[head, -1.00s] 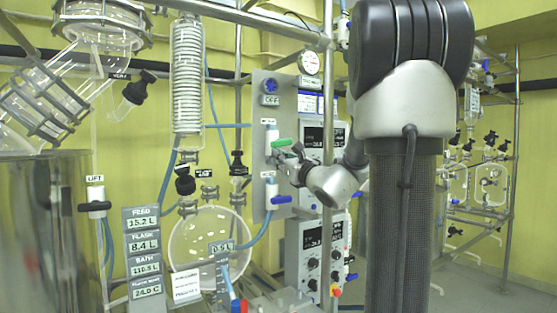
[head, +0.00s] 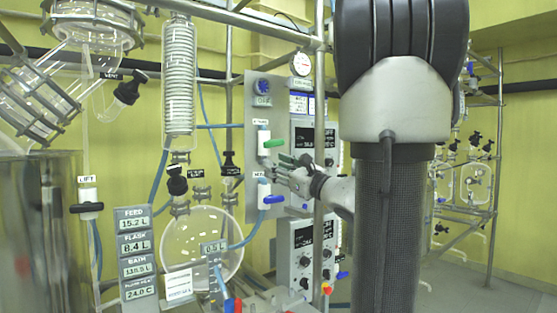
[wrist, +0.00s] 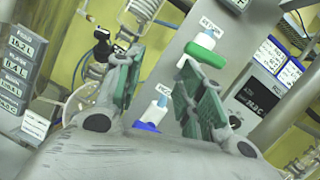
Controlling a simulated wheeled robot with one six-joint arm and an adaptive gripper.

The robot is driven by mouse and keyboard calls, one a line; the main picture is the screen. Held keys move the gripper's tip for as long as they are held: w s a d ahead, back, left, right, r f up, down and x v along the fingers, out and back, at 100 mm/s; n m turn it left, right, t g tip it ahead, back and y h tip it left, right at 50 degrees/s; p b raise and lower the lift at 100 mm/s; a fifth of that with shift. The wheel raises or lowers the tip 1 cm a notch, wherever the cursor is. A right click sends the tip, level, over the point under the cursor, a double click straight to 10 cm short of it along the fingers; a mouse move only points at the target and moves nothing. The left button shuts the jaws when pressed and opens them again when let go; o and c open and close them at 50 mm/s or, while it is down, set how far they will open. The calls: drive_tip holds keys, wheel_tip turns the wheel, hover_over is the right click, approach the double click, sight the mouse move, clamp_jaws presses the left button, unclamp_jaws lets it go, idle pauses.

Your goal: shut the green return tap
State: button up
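The green return tap (head: 274,143) is on the grey panel, with a white body and a green lever that lies roughly level, across the body. It also shows in the wrist view (wrist: 206,54) under a label reading RETURN, beyond the right finger. My gripper (head: 283,165) is just below the green lever and above the blue tap. In the wrist view my gripper (wrist: 162,82) has its two green-padded fingers wide apart, with nothing between them held. Whether a fingertip touches the green lever cannot be told.
A blue-levered tap (head: 272,199) is below on the same grey panel (head: 252,110); it shows between the fingers in the wrist view (wrist: 146,126). A steel post (head: 319,120) stands close to my wrist. A round glass flask (head: 190,240) and black-capped fittings are at left.

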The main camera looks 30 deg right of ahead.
sight(276, 144)
drive_tip(key=w+d+r+n+g+h, duration=0.35)
drive_tip(key=d+r+n, duration=0.2)
drive_tip(key=n, duration=0.85)
drive_tip(key=shift+t, duration=0.45)
drive_tip(key=w, duration=0.4)
drive_tip(key=w+a, duration=0.1)
drive_tip(key=w, duration=0.1)
drive_tip(key=shift+w+r, duration=0.3)
drive_tip(key=shift+r, duration=0.1)
